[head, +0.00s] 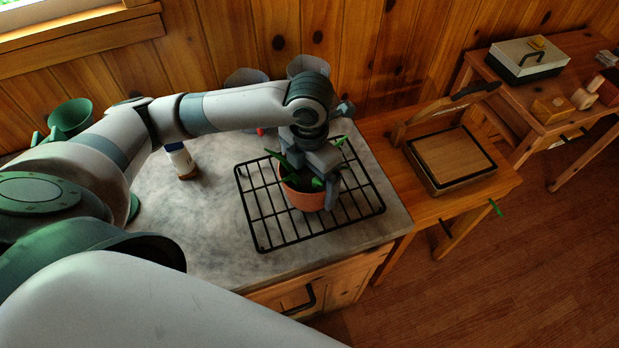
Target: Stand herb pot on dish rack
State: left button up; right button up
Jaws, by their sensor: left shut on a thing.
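The herb pot (301,198) is a terracotta-coloured pot with green leaves. It appears upright, over the middle of the dish rack. The dish rack (263,226) is a black wire grid on the grey stone counter. My left gripper (318,190) comes down from above and is shut on the herb pot, with one finger showing along the pot's right side. The other finger is hidden by the leaves and pot. I cannot tell whether the pot's base touches the wires. My right gripper is not in view.
A white and blue bottle (180,160) stands on the counter (210,215) left of the rack. Grey containers (246,77) stand at the back by the wall. A wooden side table with a framed board (452,158) is to the right.

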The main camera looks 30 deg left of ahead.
aim_at(310, 179)
pick_arm(q)
jog(key=o, duration=1.2)
jog(key=shift+f, duration=0.15)
jog(key=shift+r, duration=0.2)
notch_tip(310, 179, up, 10)
jog(key=shift+r+b, duration=0.1)
jog(key=shift+b, duration=1.05)
jog(key=shift+r, duration=0.85)
